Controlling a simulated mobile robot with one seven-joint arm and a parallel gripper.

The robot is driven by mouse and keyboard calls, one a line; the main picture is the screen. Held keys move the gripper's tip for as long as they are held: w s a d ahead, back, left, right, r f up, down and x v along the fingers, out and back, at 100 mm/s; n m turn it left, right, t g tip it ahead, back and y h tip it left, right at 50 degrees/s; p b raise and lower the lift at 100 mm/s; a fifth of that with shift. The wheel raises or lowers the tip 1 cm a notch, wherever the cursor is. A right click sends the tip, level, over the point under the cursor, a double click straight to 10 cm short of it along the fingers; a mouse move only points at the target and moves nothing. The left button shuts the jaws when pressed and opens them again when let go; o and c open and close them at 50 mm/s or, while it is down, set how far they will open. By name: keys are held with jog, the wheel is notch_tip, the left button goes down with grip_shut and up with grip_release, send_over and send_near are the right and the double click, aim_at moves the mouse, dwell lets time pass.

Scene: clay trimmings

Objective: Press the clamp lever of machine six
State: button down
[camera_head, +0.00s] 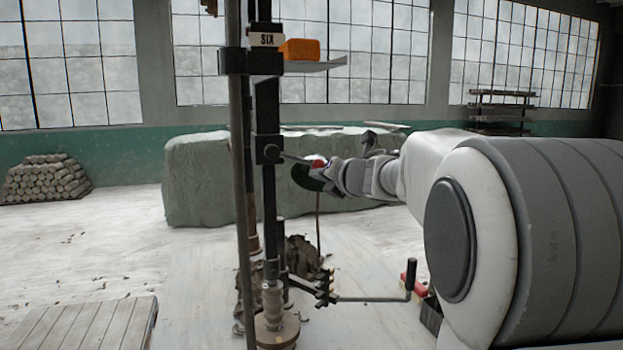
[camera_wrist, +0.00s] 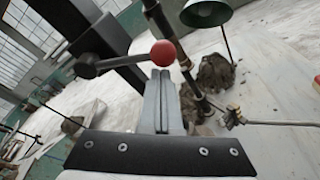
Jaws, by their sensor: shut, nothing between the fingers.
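The machine's black upright (camera_head: 267,105) carries a plate marked SIX (camera_head: 267,40). A short lever (camera_head: 292,158) runs right from a pivot on the upright and ends in a red ball knob (camera_head: 318,163). In the wrist view the lever rod (camera_wrist: 120,62) and red knob (camera_wrist: 163,53) lie just beyond my fingertips. My gripper (camera_wrist: 161,78) is shut and empty, its fingertips lined up with the knob. In the head view my gripper (camera_head: 330,171) is at the knob, its tips partly hidden. I cannot tell whether they touch.
A green lamp shade (camera_wrist: 206,12) is close beyond the knob. A crank with a black handle (camera_head: 410,275) sticks out low on the right. An orange block (camera_head: 300,49) lies on a shelf above. Clay trimmings (camera_head: 302,256) lie behind the machine's foot.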

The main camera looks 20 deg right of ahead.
aim_at(318, 161)
jog(key=shift+d+r+n+h+p, duration=0.3)
jog(key=shift+r+n+p, duration=0.2)
jog(key=shift+r+n, duration=0.3)
jog(key=shift+d+r+n+h+p, duration=0.25)
jog(key=shift+r+n+p, duration=0.2)
jog(key=shift+r+n, duration=0.35)
jog(key=shift+r, duration=0.1)
jog(key=shift+a, duration=0.1)
